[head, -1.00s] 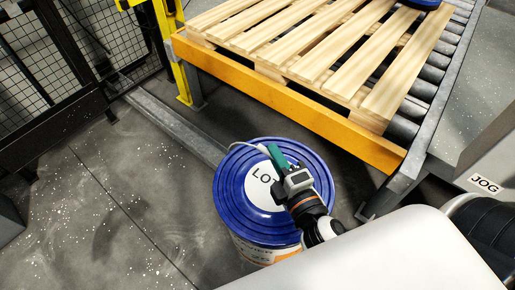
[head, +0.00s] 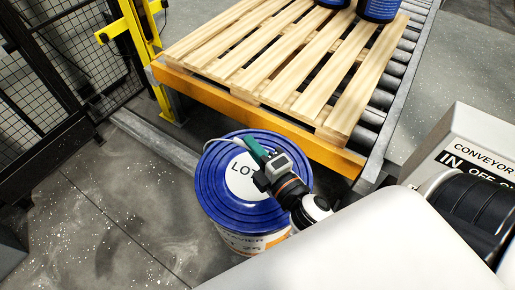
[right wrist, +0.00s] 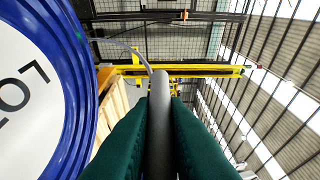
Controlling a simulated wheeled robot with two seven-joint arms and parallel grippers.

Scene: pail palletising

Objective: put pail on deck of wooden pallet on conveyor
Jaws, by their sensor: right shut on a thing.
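The pail (head: 218,186) has a blue ribbed lid with a white round label and a white printed body. It is near the conveyor's front, below the pallet in the head view; I cannot tell if its base touches the floor. My right gripper (head: 254,152) is above the lid, its green fingers shut on the grey grip of the wire handle (right wrist: 159,120). The lid (right wrist: 75,120) fills the left of the right wrist view. The wooden pallet (head: 285,50) lies on the conveyor rollers (head: 400,72), its near slats bare. My left gripper is not in view.
Blue pails (head: 381,8) stand at the pallet's far end. An orange beam (head: 250,117) edges the conveyor's near side. A yellow post (head: 137,45) and mesh fence (head: 75,50) are at left. A conveyor control box (head: 470,140) is at right.

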